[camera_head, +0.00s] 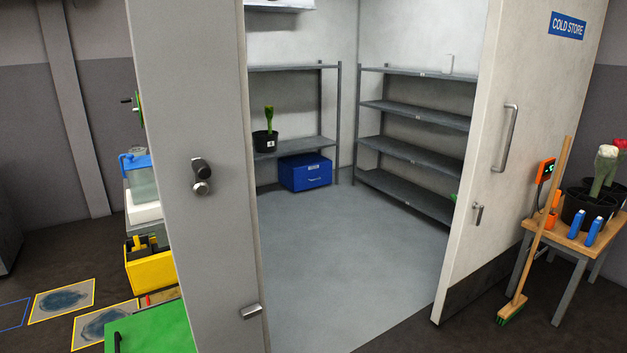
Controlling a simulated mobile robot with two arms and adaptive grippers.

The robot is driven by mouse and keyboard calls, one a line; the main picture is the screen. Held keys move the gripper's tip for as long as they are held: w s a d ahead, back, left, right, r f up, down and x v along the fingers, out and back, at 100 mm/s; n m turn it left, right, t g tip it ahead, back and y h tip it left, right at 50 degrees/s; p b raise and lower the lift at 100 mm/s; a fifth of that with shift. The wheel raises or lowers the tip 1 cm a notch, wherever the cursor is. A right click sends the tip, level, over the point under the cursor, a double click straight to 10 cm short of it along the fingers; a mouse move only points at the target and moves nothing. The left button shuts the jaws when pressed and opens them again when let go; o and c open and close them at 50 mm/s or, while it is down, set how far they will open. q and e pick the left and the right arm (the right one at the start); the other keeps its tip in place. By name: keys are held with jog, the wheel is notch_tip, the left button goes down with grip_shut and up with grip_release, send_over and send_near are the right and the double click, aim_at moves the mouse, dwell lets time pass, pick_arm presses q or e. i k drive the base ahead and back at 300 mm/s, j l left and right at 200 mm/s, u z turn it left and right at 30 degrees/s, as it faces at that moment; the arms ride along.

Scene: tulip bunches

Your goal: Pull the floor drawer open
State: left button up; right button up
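A blue drawer unit (305,174) sits on the floor inside the cold store, at the back, below the left shelf rack. It has a small pale label and a light handle (314,179) on its front. Its front looks flush, with no gap showing. It is small and far off in the head view. Neither of my grippers is in view.
The cold store door (490,160) stands open on the right; a grey post or panel (185,120) with a knob fills the left foreground. Grey floor (340,250) between is clear. A broom (538,230) leans on a wooden table (575,238) at right.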

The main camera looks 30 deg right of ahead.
aim_at(312, 175)
jog(key=i+l+z, duration=0.2)
jog(key=l, duration=0.2)
jog(key=i+l+z, duration=0.2)
jog(key=l, duration=0.2)
jog(key=i+l+z, duration=0.65)
jog(key=l+z, duration=0.15)
jog(key=i+l+z, duration=0.2)
jog(key=i+z, duration=0.15)
jog(key=i+u, duration=0.25)
jog(key=i, duration=0.2)
jog(key=i+l+u, duration=0.2)
jog(key=i, duration=0.25)
jog(key=i+l+u, duration=0.1)
jog(key=i+u, duration=0.15)
jog(key=i, duration=0.2)
jog(key=i+j+u, duration=0.1)
jog(key=i+u, duration=0.2)
jog(key=i, duration=1.7)
jog(key=i+z, duration=0.15)
jog(key=i, duration=0.9)
jog(key=i+z, duration=0.15)
jog(key=i, duration=0.9)
